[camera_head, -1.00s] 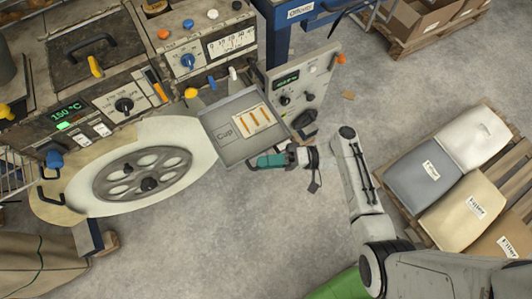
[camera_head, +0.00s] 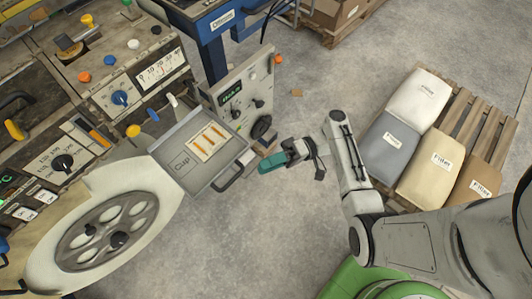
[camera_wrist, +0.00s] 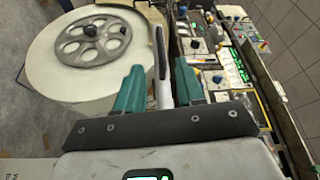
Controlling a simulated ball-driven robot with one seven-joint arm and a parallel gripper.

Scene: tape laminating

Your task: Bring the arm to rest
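My arm (camera_head: 346,165) stands folded to the right of the machine in the head view. My gripper (camera_head: 264,165) has teal fingers that point left, toward the grey tray labelled "Cup" (camera_head: 176,143) and its dark handle (camera_head: 229,178). In this view there is a gap between fingers and handle. In the wrist view, the two teal fingers of my gripper (camera_wrist: 159,68) stand apart. A thin pale part with a dark tip (camera_wrist: 160,60) shows between them; I cannot tell its distance, but neither finger appears to touch it.
The machine's large round wheel (camera_head: 107,232) and panels are on the left; an upright control panel (camera_head: 240,92) stands behind the tray. Filler sacks (camera_head: 430,172) lie on a pallet at right. Bare floor (camera_head: 245,240) is clear below my gripper.

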